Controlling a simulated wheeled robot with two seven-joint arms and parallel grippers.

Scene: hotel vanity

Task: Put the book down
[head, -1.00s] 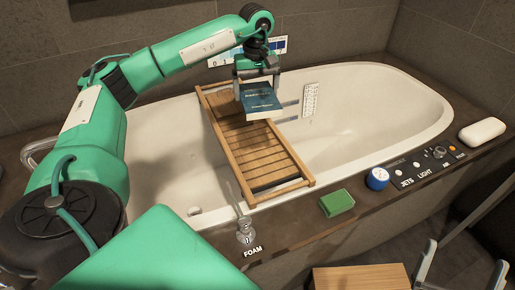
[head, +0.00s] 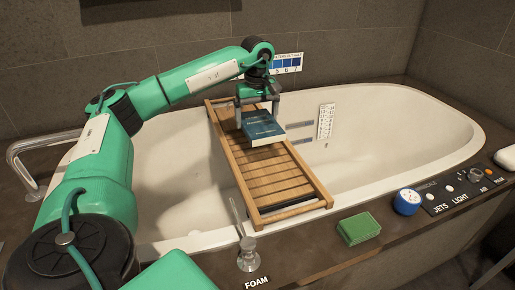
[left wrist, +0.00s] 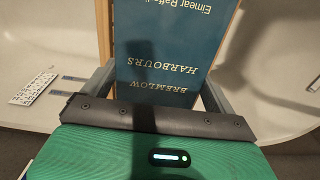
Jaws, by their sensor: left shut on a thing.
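The blue book (head: 263,128) is over the far half of the slatted wooden bath tray (head: 272,182), lying roughly flat with its cover up. I cannot tell whether its underside touches the slats. My left gripper (head: 257,110) is shut on the book at its far end. In the left wrist view the book's cover (left wrist: 170,50) lies between the fingers, with "HARBOURS" and "BREMLOW" readable. The tray spans the white bathtub (head: 400,130). My right gripper is not in view.
The near half of the tray has bare slats, with a dark slot at its near end. A green block (head: 358,228), a blue round dial (head: 406,202) and a metal tap (head: 248,255) stand on the near rim. A curved spout (head: 30,155) is at left.

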